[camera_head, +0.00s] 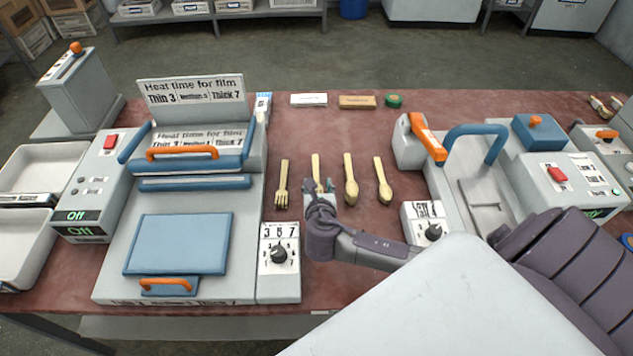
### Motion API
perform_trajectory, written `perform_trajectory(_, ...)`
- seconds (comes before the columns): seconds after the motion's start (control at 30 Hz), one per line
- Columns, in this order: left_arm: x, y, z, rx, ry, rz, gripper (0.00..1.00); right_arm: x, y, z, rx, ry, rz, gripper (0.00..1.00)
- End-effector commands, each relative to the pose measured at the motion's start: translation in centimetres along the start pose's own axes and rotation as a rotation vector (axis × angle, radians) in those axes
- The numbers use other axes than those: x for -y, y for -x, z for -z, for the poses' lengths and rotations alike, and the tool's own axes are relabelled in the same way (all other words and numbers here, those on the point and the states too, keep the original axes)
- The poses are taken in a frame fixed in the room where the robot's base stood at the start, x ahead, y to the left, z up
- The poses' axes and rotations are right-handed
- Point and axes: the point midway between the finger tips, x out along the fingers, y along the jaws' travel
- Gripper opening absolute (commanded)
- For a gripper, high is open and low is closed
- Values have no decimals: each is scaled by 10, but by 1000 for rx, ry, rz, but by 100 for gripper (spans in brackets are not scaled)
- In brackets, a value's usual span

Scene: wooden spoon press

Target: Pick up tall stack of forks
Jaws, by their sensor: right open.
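A wooden fork (282,185) lies at the left end of a row of wooden cutlery on the red table. Beside it is another wooden piece (316,170), whose lower end is hidden by my right gripper. Two wooden spoons, one in the middle (350,180) and one at the right (383,181), lie further right. Stack heights are hard to tell from here. My right gripper (321,188) is open over the lower end of the second piece; contact cannot be told. My left gripper is not in view.
A grey sealing machine (118,275) with a dial box (279,262) stands left of the cutlery. A press with a blue handle (477,130) stands right. Small flat boxes (357,102) and a green round item (394,100) lie behind. White trays (40,168) are far left.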

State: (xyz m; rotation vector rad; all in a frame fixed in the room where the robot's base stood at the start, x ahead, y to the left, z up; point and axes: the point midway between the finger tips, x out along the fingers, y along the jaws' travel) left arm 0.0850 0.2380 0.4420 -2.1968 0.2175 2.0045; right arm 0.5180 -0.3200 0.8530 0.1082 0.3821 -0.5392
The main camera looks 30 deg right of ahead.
Motion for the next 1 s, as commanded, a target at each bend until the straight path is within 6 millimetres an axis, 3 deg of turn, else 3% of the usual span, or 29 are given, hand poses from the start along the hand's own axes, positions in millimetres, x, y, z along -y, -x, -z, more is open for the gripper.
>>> perform_trajectory(0.1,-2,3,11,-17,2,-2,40,-1,-19,2,1,2,4,47)
perform_trajectory(0.23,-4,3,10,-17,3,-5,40,-2,-36,3,1,0,2,47)
perform_trajectory(0.53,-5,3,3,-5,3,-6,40,-2,-42,4,0,0,1,47)
perform_trajectory(0.57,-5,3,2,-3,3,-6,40,-2,-42,4,0,0,1,46)
perform_trajectory(0.83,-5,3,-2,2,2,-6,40,-2,-42,4,0,1,1,1)
perform_trajectory(1.0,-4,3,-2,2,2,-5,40,-2,-42,4,0,1,1,0)
